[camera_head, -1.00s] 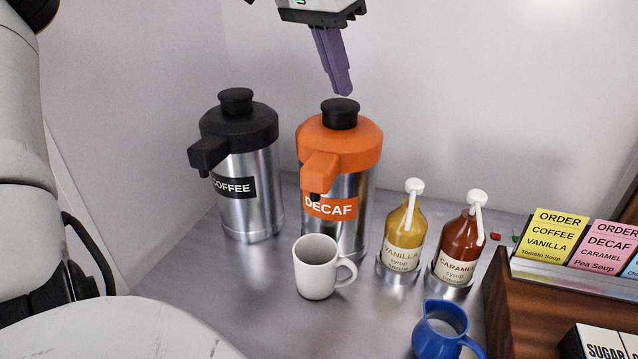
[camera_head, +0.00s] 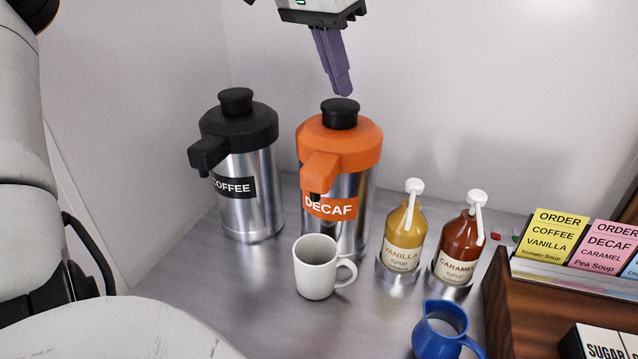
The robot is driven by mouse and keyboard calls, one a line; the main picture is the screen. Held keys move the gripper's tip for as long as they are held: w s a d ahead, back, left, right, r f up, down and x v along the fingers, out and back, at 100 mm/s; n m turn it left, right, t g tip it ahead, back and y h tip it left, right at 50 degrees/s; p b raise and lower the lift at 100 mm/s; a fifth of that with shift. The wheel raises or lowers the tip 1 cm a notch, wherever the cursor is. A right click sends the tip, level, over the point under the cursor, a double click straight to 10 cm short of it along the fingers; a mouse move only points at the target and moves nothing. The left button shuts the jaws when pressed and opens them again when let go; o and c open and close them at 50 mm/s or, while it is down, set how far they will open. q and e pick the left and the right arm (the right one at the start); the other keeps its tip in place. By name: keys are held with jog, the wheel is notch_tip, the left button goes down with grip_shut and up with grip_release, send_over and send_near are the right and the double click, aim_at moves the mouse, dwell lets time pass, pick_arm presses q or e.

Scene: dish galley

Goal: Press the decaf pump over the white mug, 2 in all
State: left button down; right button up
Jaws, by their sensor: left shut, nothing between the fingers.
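The decaf dispenser (camera_head: 340,150) has an orange top, a steel body and a DECAF label. Its black pump knob (camera_head: 341,114) stands up on top. The white mug (camera_head: 316,268) stands upright on the counter below the decaf spout, its handle to the right. The inside of the mug is too dim to tell what it holds. My left gripper (camera_head: 343,92) is shut and empty, its purple fingers pointing down just above the decaf knob. A small gap seems to show between fingertips and knob. My right gripper is not in view.
A black-topped coffee dispenser (camera_head: 238,170) stands left of the decaf one. Vanilla (camera_head: 404,240) and caramel (camera_head: 458,250) syrup bottles stand to the right. A blue pitcher (camera_head: 440,330) is at the front. Order cards (camera_head: 552,232) sit on a wooden box (camera_head: 530,300).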

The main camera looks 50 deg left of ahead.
aim_at(340, 103)
pick_arm(q)
jog(key=shift+s+f, duration=0.15)
jog(key=shift+f, duration=1.5)
jog(key=shift+r, duration=0.1)
jog(key=shift+r+p, duration=0.35)
jog(key=shift+r, duration=1.05)
jog(key=shift+f, duration=1.45)
jog(key=shift+r, duration=1.5)
